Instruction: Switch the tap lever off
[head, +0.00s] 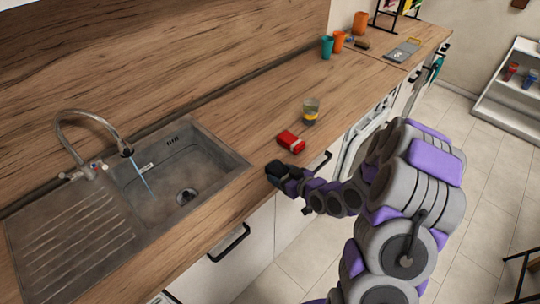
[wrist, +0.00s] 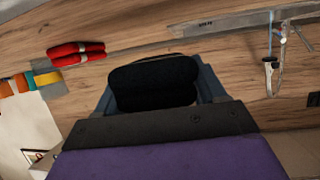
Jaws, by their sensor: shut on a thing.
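The chrome tap (head: 88,125) stands behind the sink (head: 185,175) at the left, with its curved spout over the basin. Small handles show at its base, one the tap lever (head: 70,176); which handle runs the water is too small to tell. A bluish stream of water (head: 143,178) falls from the spout. The tap also shows at the right of the tilted wrist view (wrist: 270,75). My gripper (head: 278,171) is at the counter's front edge, right of the sink and well apart from the tap. It is shut on a dark thing (wrist: 152,82) I cannot identify.
A red packet (head: 290,141) lies on the counter just beyond my gripper. Behind it stands a glass with a yellow band (head: 310,114). Teal and orange cups (head: 327,47) stand further back. The ribbed drainboard (head: 75,240) left of the basin is empty.

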